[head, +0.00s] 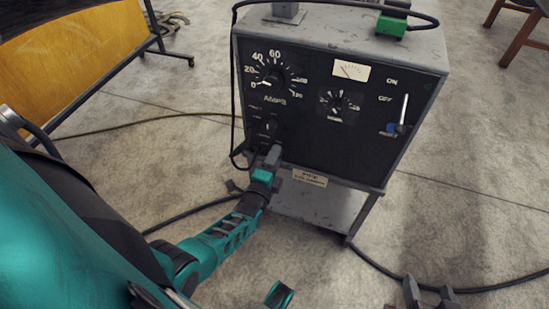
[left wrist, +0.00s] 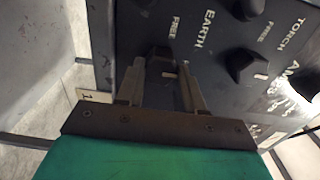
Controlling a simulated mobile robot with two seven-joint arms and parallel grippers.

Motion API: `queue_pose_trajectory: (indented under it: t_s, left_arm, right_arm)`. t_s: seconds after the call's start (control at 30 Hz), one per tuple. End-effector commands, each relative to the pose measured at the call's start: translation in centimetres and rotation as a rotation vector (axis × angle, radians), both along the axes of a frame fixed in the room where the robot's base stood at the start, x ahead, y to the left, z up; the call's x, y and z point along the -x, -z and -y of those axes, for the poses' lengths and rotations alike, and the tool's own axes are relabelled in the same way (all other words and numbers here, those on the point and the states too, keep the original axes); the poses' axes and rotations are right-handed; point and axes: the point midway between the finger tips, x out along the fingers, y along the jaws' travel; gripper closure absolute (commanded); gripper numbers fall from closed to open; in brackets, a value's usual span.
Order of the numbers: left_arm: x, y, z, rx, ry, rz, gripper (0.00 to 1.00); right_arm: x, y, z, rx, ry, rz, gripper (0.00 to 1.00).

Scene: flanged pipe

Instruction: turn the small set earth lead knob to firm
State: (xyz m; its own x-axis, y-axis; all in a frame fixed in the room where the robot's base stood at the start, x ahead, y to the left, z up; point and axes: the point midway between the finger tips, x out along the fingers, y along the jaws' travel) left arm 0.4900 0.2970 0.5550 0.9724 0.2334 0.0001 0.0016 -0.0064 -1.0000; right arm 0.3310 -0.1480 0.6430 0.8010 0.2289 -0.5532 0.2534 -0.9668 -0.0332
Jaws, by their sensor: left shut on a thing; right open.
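The small set (head: 340,95) is a black-fronted metal box with dials, standing upright. The earth lead knob (left wrist: 162,62) is a small dark knob beside the words EARTH and FREE in the left wrist view. My left gripper (left wrist: 160,84) is shut on this knob, one finger on each side. A pale mark shows on the knob, on the side toward the gripper. In the head view my left gripper (head: 272,156) is at the lower left of the panel and hides the knob. My right gripper (head: 430,295) is open and empty at the bottom right.
The similar torch knob (head: 268,127) is just above my left gripper and also shows in the left wrist view (left wrist: 245,68). A large amps dial (head: 274,80) and a lever switch (head: 402,115) share the panel. Black cables (head: 470,289) lie on the floor.

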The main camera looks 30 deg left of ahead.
Motion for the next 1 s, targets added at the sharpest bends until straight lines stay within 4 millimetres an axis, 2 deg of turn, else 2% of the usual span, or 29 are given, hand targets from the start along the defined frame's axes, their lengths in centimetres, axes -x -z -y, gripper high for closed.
queue_pose_trajectory:
  t_s: [0.13, 0.17, 0.4, 0.63, 0.73, 1.0]
  left_arm:
    - [-0.1, 0.0, 0.0, 0.002, 0.000, 0.000, 0.94]
    - [-0.1, 0.0, 0.0, 0.002, 0.000, 0.000, 0.60]
    - [0.0, 0.0, 0.0, 0.002, 0.000, 0.000, 0.38]
    - [0.1, 0.0, 0.0, 0.002, 0.000, 0.000, 0.38]
    - [0.7, -0.1, 0.2, 0.002, 0.000, -0.001, 0.38]
    - [5.1, -0.2, 1.2, 0.003, -0.001, -0.003, 0.38]
  right_arm:
    - [0.0, 0.0, 0.0, 0.000, 0.000, 0.001, 0.34]
    - [0.0, 0.0, 0.0, 0.001, -0.001, 0.001, 0.34]
    - [0.0, 0.0, 0.0, 0.002, -0.002, 0.001, 0.34]
    - [0.0, 0.0, 0.1, 0.006, -0.004, 0.001, 0.34]
    - [0.0, -0.3, 0.1, 0.007, -0.004, 0.001, 0.34]
    - [0.0, -1.7, 0.1, 0.006, -0.004, 0.000, 0.34]
